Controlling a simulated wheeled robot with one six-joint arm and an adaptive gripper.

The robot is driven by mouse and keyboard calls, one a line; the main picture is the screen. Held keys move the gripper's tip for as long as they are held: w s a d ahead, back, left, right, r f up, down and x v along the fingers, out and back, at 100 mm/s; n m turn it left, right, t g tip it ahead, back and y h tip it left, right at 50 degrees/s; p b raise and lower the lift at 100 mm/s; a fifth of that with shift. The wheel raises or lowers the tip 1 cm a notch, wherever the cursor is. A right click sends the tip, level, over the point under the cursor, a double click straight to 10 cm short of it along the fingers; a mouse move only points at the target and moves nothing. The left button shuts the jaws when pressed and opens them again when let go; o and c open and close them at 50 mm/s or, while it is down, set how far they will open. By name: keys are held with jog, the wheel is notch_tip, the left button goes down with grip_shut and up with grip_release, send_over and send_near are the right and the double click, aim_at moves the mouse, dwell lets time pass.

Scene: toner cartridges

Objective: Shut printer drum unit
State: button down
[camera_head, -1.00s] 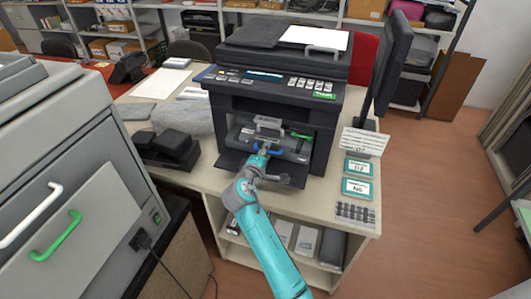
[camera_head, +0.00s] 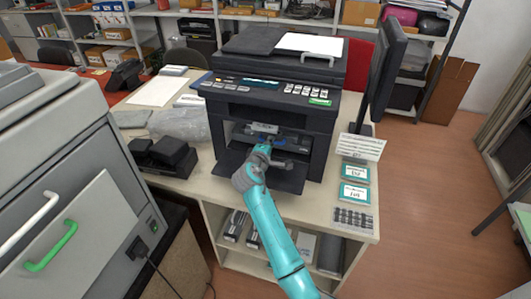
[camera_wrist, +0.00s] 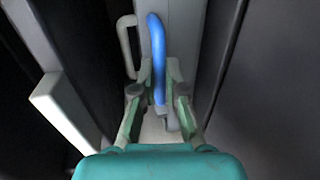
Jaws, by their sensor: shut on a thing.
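The dark printer (camera_head: 225,107) stands on the desk with its front flap (camera_head: 230,176) folded down. The drum unit sits inside the open front bay; its grey top part (camera_head: 262,129) shows, and much of the rest is in shadow or behind my arm. My gripper (camera_head: 264,147) is at the bay opening, in front of the drum unit. In the wrist view, my gripper (camera_wrist: 160,72) is shut on the blue handle (camera_wrist: 156,35), with a finger on each side. A pale grey handle (camera_wrist: 126,45) stands just left of it.
The folded-down flap lies under my wrist. A black device (camera_head: 165,157) is left of the printer, a monitor (camera_head: 385,70) right. Labelled cards (camera_head: 355,172) lie on the desk at right.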

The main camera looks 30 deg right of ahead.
jog(key=shift+w+d, duration=0.2)
jog(key=c, duration=1.2)
grip_release()
jog(key=shift+d, duration=0.1)
jog(key=v, duration=1.2)
